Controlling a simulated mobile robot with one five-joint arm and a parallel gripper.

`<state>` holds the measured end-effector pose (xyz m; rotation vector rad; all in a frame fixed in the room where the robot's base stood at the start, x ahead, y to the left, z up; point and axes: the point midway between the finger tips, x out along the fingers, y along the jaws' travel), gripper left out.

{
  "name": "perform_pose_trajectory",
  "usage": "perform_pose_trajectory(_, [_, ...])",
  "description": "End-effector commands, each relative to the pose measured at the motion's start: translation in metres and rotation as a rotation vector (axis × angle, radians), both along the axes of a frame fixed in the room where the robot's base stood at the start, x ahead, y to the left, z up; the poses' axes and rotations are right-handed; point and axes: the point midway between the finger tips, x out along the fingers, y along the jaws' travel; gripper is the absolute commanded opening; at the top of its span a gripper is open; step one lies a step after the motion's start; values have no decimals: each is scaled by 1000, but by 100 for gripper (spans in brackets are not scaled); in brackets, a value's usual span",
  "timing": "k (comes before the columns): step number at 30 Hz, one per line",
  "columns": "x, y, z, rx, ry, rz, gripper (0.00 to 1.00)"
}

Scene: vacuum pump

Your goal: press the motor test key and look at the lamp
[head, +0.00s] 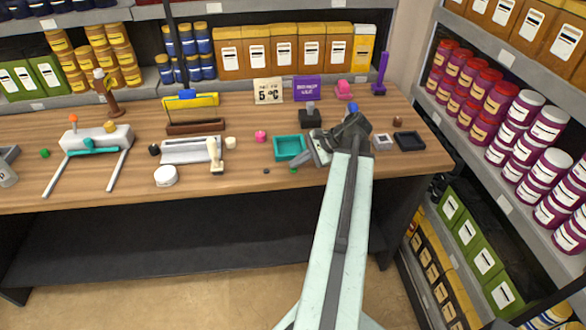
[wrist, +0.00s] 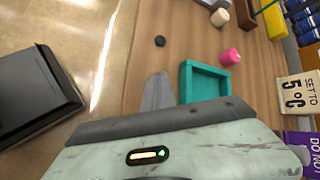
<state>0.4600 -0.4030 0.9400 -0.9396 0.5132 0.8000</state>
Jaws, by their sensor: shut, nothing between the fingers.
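A white machine (head: 97,139) with a teal bar and two pale rails stands at the left of the bench in the head view. An orange knob or lamp (head: 73,118) and a tan knob (head: 109,127) are on its top. I cannot tell which part is the motor test key, nor whether any lamp is lit. My gripper (head: 298,165) is at the bench's front, right of centre, far to the right of this machine. In the wrist view the fingers (wrist: 157,91) are shut and empty, beside a teal tray (wrist: 207,67).
A silver base with a pale lever (head: 214,153) stands between the machine and my gripper. A pink piece (head: 261,137), a dark disc (head: 266,171) and a white round tub (head: 165,176) lie nearby. Signs (head: 268,91) stand behind. Shelves (head: 505,150) close off the right side.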

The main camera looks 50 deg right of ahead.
Motion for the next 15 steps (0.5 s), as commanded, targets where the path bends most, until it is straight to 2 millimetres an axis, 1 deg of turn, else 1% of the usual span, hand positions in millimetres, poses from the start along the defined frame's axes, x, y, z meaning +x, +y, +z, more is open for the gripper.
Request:
perform_pose_trajectory(1, [0,0,5,0,0,0,0])
perform_pose_trajectory(6, [0,0,14,0,0,0,0])
perform_pose_trajectory(15, [0,0,13,0,0,0,0])
